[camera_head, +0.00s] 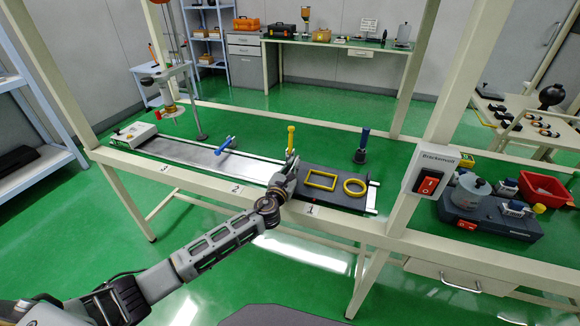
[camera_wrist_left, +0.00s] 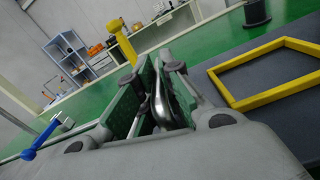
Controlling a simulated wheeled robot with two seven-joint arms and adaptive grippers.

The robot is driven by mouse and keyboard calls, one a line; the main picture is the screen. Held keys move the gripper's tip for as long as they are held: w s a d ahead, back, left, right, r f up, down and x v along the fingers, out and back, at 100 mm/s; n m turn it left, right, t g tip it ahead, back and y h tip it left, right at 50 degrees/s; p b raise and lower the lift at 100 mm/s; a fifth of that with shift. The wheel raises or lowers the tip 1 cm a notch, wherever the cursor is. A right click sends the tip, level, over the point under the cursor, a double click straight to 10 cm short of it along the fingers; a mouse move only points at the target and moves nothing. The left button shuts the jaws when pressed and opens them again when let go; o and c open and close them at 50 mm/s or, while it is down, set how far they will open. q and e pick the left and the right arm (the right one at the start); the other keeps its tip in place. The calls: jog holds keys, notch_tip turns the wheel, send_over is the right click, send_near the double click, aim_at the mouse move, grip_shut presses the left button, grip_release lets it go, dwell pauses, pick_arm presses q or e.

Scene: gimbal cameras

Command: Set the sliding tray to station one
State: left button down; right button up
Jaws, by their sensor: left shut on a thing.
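The sliding tray (camera_head: 329,197) is a dark grey plate on the metal rails. It lies at the right end, behind the front-beam label 1 (camera_head: 313,210). Labels 2 (camera_head: 236,189) and 3 (camera_head: 166,169) are farther left. My left gripper (camera_head: 289,167) is at the tray's left end. In the left wrist view it (camera_wrist_left: 158,75) is shut on a curved silver handle (camera_wrist_left: 159,103); the fingers hide part of it. My right gripper is out of view.
A yellow-topped post (camera_head: 291,138) stands just behind my gripper. A blue lever (camera_head: 225,144) is to the left, and a blue-topped post (camera_head: 361,147) stands behind the tray. A frame upright with a red switch box (camera_head: 430,174) is to the right.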

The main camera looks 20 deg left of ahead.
pick_arm(q)
jog(key=shift+s+d+f, duration=0.1)
jog(key=shift+d+f, duration=0.1)
jog(key=shift+d, duration=0.05)
jog(key=c, duration=1.5)
grip_release()
jog(key=shift+d, duration=0.15)
jog(key=shift+s+f, duration=0.35)
jog(key=shift+s, duration=0.05)
jog(key=s, duration=0.2)
jog(key=s+r, duration=0.1)
jog(key=shift+s+a, duration=0.35)
jog(key=shift+a, duration=0.05)
jog(key=shift+s+a+f, duration=0.15)
jog(key=shift+s, duration=0.85)
jog(key=shift+s+a+r, duration=0.1)
jog(key=shift+s+a, duration=0.05)
jog(key=shift+s, duration=1.2)
jog(key=shift+s+a+r, duration=0.1)
jog(key=shift+s+a, duration=0.05)
jog(key=shift+s, duration=1.15)
jog(key=shift+c, duration=0.2)
